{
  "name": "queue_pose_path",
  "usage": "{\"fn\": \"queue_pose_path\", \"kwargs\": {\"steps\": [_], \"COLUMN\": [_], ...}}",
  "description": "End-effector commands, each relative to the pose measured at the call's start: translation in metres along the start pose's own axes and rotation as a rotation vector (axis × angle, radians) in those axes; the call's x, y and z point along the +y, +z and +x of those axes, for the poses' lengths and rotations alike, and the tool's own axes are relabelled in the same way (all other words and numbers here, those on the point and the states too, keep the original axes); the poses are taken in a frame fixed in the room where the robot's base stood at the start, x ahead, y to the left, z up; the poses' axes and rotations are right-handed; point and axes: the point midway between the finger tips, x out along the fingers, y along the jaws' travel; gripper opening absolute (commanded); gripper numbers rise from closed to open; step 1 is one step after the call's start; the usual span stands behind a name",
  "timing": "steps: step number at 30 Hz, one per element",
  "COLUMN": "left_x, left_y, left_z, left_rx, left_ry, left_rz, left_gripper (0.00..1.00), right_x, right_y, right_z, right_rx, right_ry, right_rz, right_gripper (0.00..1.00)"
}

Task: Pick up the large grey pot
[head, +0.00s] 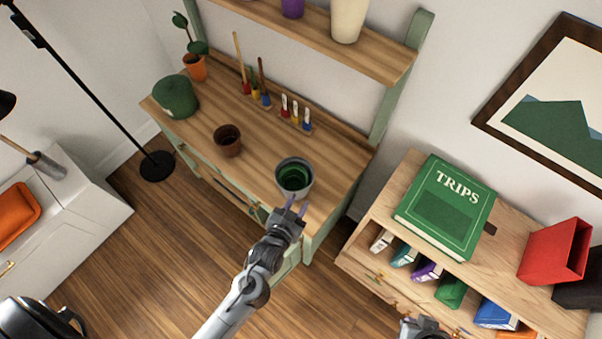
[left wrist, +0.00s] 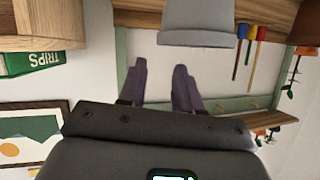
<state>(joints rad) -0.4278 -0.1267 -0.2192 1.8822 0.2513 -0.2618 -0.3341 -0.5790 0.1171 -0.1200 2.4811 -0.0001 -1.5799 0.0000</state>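The large grey pot (head: 309,184) stands upright near the front right corner of the wooden potting bench (head: 262,143). Its inside shows green. In the left wrist view, which is upside down, the pot (left wrist: 197,22) shows at the top, beyond the fingertips. My left gripper (head: 297,207) is open and empty just in front of the pot, at the bench's front edge. Its two purple-grey fingers (left wrist: 161,66) are apart with nothing between them. My right gripper (head: 425,327) shows only in part at the bottom edge, far from the pot; its fingers are unclear.
A brown pot (head: 228,140) and a green pot (head: 176,96) stand left of the grey pot. Small tools (head: 296,114) line the bench's back. A shelf (head: 320,40) hangs above. A bookcase with a green TRIPS book (head: 446,207) stands to the right.

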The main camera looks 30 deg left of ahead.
Motion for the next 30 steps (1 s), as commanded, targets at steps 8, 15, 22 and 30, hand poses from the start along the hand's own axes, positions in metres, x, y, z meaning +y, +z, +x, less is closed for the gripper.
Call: {"fn": "queue_pose_path", "kwargs": {"steps": [8, 15, 22, 30], "left_x": [0.0, 0.0, -0.001, -0.001], "left_y": [-0.001, -0.001, -0.001, -0.001], "left_z": [0.037, 0.05, 0.075, 0.101], "left_rx": [0.004, 0.002, 0.002, 0.002], "left_ry": [-0.002, -0.001, -0.002, -0.002], "left_rz": [0.001, 0.0, 0.0, 0.0], "left_gripper": [0.33, 0.33, 0.33, 0.33], "right_x": [0.001, 0.001, 0.001, -0.001], "right_y": [0.003, 0.003, 0.004, 0.004], "right_z": [0.004, 0.004, 0.007, 0.009], "right_rx": [-0.005, -0.005, -0.005, -0.004], "right_ry": [0.004, 0.004, 0.003, 0.0], "right_rz": [-0.006, -0.006, -0.005, 0.0], "right_gripper": [0.0, 0.0, 0.0, 0.0]}}
